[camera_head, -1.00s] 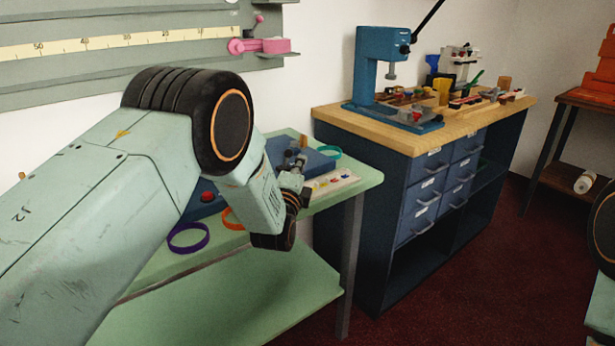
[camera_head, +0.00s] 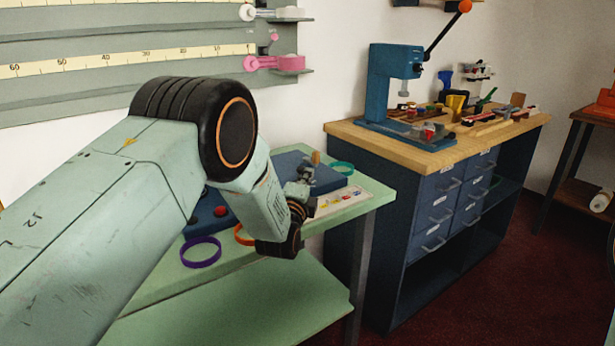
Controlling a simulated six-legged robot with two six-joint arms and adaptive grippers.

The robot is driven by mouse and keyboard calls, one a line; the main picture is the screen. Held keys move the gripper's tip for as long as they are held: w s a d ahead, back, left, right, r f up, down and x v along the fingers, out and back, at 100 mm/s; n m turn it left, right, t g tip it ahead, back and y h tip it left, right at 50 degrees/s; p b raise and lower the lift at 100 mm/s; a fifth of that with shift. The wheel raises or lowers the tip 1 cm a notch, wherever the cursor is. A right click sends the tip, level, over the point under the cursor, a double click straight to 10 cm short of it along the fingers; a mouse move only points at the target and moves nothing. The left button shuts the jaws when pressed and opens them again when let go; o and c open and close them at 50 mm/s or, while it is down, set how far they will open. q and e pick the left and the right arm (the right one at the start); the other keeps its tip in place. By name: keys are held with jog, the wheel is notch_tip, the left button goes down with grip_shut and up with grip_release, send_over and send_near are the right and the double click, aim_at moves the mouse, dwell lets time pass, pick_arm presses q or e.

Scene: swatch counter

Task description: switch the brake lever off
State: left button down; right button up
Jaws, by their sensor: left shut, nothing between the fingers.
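A blue panel (camera_head: 289,160) lies on the pale green counter (camera_head: 362,208). A red round button (camera_head: 221,211) sits on the blue surface at the left, partly hidden by my arm. A small tan upright piece (camera_head: 316,157) stands at the panel, just behind my gripper; I cannot tell whether it is the brake lever. My left gripper (camera_head: 303,183) is shut and empty over the panel's front right part. I cannot tell whether it touches anything. My right gripper is out of view.
A purple ring (camera_head: 201,252), an orange ring (camera_head: 243,236) and a teal ring (camera_head: 342,167) lie on the counter. A card with coloured spots (camera_head: 343,200) lies at its right end. A blue press (camera_head: 391,86) with a long orange-knobbed handle (camera_head: 465,6) stands on the wooden bench (camera_head: 350,132).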

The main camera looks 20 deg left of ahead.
pick_arm(q)
jog(key=shift+w+a+r, duration=0.1)
jog(key=shift+r, duration=0.05)
jog(key=shift+w+a+r+n+g+p, duration=0.2)
jog(key=shift+r+n+g+p, duration=0.25)
jog(key=shift+p, duration=0.55)
jog(key=a+n+g+p, duration=0.1)
jog(key=w+r+n+g+p, duration=0.1)
jog(key=p, duration=0.1)
jog(key=w+a+n+g+p, duration=0.1)
jog(key=p, duration=0.1)
jog(key=shift+a+r+n+g+h, duration=0.25)
jog(key=shift+a+r+n+h, duration=0.05)
jog(key=shift+r+n+h, duration=0.1)
jog(key=shift+w+a+f, duration=0.1)
jog(key=shift+w+a, duration=0.05)
jog(key=shift+a, duration=0.15)
jog(key=shift+d+p, duration=0.15)
jog(key=shift+p, duration=0.15)
